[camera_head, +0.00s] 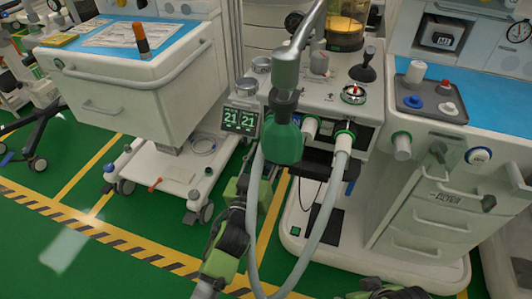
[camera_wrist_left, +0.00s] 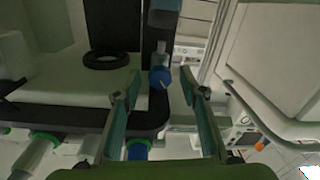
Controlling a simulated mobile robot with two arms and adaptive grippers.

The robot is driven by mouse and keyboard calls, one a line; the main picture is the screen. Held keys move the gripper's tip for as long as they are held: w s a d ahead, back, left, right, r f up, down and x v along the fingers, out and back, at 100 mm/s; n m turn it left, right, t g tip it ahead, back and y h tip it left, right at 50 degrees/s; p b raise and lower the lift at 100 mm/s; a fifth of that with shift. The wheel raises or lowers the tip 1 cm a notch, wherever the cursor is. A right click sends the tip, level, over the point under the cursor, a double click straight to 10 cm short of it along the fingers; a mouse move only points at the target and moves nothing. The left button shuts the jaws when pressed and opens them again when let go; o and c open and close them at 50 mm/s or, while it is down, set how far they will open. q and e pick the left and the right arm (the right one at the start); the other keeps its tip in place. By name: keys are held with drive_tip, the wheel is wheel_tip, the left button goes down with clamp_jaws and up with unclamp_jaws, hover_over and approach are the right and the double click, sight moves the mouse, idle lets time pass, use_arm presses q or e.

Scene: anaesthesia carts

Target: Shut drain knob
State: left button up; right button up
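A small round blue knob (camera_wrist_left: 159,77) hangs below a dark fitting in the left wrist view, most likely the drain knob. My left gripper (camera_wrist_left: 162,88) is open, with one finger on either side of the knob in the picture. I see no clear contact, and the depth between fingertips and knob is hard to judge. My right gripper is not in view; only a green and black arm part shows at the bottom edge.
The grey breathing hose (camera_head: 329,205) loops down close beside my left arm. A small monitor (camera_head: 240,119) reading 21 21 stands left of the bag. A drawer cart (camera_head: 130,90) is at left, another machine (camera_head: 430,200) at right. Green floor (camera_head: 90,255) is open at lower left.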

use_arm(q)
drive_tip(key=shift+w+d, duration=0.1)
drive_tip(key=shift+w, duration=0.2)
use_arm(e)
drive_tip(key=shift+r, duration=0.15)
use_arm(q)
clamp_jaws()
drive_tip(key=shift+m+p, duration=0.85)
drive_tip(key=shift+m, duration=2.85)
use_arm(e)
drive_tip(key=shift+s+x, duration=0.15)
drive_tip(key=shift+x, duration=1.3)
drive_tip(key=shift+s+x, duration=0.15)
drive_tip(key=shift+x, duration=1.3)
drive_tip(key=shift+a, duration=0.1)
